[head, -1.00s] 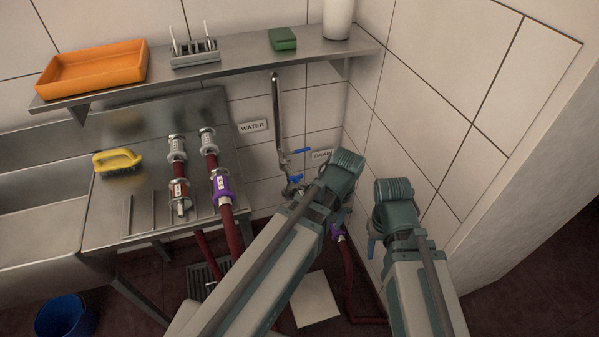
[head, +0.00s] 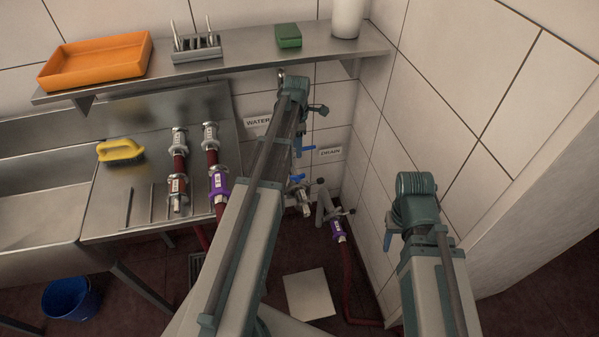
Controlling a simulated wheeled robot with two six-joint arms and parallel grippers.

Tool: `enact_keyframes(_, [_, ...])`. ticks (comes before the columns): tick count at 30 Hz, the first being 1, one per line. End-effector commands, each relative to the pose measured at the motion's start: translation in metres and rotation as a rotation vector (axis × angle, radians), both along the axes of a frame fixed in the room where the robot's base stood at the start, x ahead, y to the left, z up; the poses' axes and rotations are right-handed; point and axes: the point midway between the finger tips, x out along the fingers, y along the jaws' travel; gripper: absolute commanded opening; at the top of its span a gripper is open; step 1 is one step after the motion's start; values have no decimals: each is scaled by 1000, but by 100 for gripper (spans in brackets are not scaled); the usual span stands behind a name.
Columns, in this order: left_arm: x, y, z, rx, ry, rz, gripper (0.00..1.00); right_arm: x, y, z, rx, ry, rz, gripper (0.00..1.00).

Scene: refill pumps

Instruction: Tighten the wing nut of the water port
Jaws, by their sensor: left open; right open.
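The water port (head: 304,204) is a small metal fitting low on the back wall, left of the drain port, with a blue lever (head: 294,178) above it. A small dark knob (head: 321,181) shows beside it; I cannot tell whether this is its wing nut. The WATER sign (head: 257,122) is partly covered by my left arm. My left gripper (head: 318,110) is raised above the water port, near the shelf edge, mostly hidden by its wrist; it is open. My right gripper (head: 388,238) is open and apart from the ports, near the right wall, largely hidden by its arm.
The drain pipe (head: 326,207) joins a purple-collared hose (head: 338,230) below the DRAIN sign (head: 330,152). A metal shelf (head: 225,62) overhangs the back wall. Hoses with metal couplings (head: 178,140) lie on the sink's drainboard at left. The right wall (head: 440,110) stands close.

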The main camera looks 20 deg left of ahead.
Motion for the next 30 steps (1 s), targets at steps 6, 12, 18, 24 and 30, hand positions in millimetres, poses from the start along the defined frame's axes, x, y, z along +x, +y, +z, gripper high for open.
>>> enact_keyframes(6, [0,-1,-7,0,0,-3,45,0,0,-7,0,0,0,50])
enact_keyframes(12, [0,-1,-26,0,0,-4,45,0,0,-26,0,0,0,50])
enact_keyframes(18, [0,-1,-52,0,0,-5,45,0,0,-52,0,0,0,50])
enact_keyframes(24, [0,-1,-80,0,0,-5,45,0,0,-80,0,0,0,50])
enact_keyframes(30, [0,-1,-107,0,0,-5,45,0,0,-107,0,0,0,50])
